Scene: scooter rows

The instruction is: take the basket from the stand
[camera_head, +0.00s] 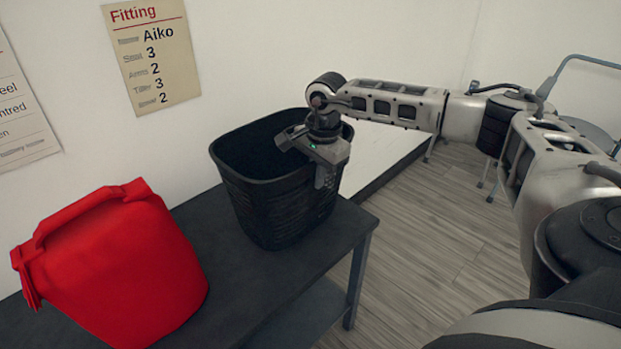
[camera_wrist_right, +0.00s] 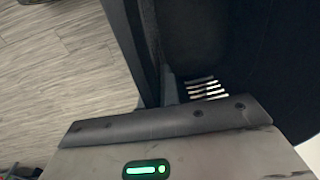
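The black basket (camera_head: 278,205) stands upright on the dark stand (camera_head: 230,295), its open top facing up. My right gripper (camera_head: 322,172) points down at the basket's right front rim, with a finger showing against the outer wall. Whether the fingers close on the rim is hidden. In the right wrist view the gripper body with its green light fills the bottom, and the dark basket (camera_wrist_right: 200,45) lies close in front of it; no clear finger gap shows. My left gripper is out of view.
A red bag (camera_head: 120,270) with a top handle sits left of the basket on the stand. A white wall with a paper "Fitting" sign (camera_head: 152,55) rises behind. Wooden floor (camera_head: 440,230) lies open to the right, with a metal-legged chair at the far right.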

